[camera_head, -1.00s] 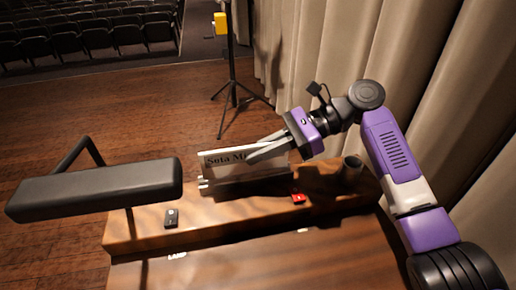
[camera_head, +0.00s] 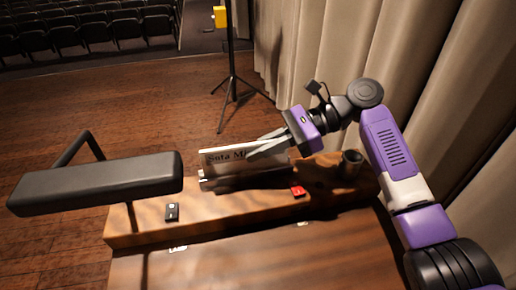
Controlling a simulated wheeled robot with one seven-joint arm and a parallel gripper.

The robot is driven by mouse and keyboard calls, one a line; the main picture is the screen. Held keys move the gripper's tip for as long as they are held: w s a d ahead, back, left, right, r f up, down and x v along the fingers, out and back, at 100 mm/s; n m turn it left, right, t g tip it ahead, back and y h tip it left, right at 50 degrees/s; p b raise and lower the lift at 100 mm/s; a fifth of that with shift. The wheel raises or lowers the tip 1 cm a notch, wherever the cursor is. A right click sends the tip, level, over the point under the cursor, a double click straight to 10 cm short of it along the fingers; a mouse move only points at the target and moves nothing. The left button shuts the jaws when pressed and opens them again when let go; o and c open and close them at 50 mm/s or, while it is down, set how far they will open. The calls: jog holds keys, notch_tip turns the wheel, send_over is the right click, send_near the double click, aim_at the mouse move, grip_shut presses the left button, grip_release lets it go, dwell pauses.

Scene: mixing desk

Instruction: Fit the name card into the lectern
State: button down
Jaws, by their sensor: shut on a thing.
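The name card (camera_head: 221,156) is a white plate with dark lettering, partly readable as "Suta M". It stands roughly upright at the back of the wooden lectern (camera_head: 148,227). My gripper (camera_head: 254,152) is shut on the card and its fingers cover the end of the lettering. Under the card is a pale holder (camera_head: 207,184) along the lectern's back ledge. The card's lower edge is at or just above this holder; I cannot tell whether it sits in the slot.
A small black device (camera_head: 172,212) and a red item (camera_head: 298,191) lie on the ledge. A dark cup (camera_head: 350,165) stands at its right end. A black padded bar (camera_head: 95,187) juts over the left. Curtains (camera_head: 310,60) hang close behind my arm.

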jog(key=shift+f+p, duration=0.4)
jog(key=shift+f, duration=0.65)
jog(key=c, duration=1.5)
grip_release()
jog(key=shift+b+v, duration=0.9)
jog(key=shift+v, duration=3)
